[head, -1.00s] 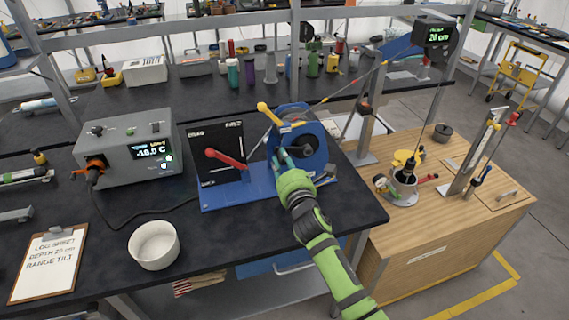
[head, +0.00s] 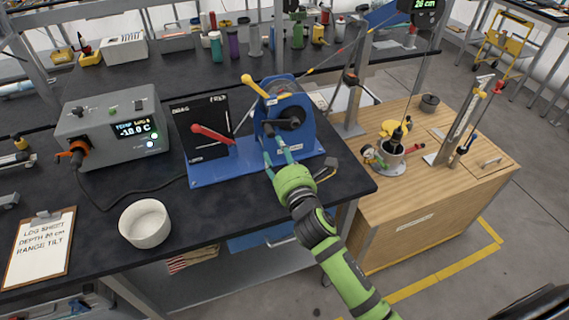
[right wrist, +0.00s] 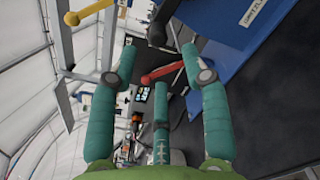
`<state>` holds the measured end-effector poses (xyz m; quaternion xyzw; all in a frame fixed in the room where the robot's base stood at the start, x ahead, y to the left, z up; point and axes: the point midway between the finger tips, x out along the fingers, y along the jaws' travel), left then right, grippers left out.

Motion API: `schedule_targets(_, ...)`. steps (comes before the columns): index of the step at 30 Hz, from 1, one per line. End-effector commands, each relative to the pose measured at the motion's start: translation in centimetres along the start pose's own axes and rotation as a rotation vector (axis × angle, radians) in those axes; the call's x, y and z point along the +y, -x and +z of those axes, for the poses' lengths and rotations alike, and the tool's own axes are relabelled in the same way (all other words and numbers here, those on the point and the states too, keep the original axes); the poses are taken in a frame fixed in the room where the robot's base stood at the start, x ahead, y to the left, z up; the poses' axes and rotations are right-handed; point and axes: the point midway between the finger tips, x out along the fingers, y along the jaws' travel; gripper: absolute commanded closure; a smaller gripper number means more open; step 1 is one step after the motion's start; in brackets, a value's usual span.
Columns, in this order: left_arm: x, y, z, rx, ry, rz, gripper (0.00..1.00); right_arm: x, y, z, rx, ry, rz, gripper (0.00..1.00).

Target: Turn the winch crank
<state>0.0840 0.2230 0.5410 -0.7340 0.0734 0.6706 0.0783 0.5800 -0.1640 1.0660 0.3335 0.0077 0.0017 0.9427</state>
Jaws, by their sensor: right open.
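The blue winch (head: 285,95) stands on a blue base at the right part of the dark bench. Its crank has a black handle (head: 268,130), pointing left from the hub and toward me. A yellow lever (head: 265,92) sits on top of the winch. My right gripper (head: 277,157) is open and empty, its teal fingers just below the crank handle and in front of the drum. In the right wrist view the black handle (right wrist: 157,32) shows beyond the spread fingers, with nothing between them. Whether a finger touches the handle I cannot tell. My left gripper is not in view.
A black panel (head: 202,120) with a red lever (head: 213,134) stands left of the winch. A white bowl (head: 145,223) and a clipboard (head: 40,245) lie on the bench at left. A wooden cabinet (head: 420,215) with a probe and tools stands at right.

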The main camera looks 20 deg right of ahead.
Motion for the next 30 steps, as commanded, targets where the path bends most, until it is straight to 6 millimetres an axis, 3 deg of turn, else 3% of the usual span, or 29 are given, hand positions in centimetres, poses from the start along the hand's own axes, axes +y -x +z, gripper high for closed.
schedule_targets(3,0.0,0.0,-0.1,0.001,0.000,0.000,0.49,0.0,2.3,-0.1,0.003,-0.001,-0.001,0.53)
schedule_targets(9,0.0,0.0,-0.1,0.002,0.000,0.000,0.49,0.0,4.1,0.0,0.001,-0.001,0.000,0.53)
schedule_targets(30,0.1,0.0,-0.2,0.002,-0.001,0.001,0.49,0.0,4.3,0.0,0.001,-0.001,-0.001,0.53)
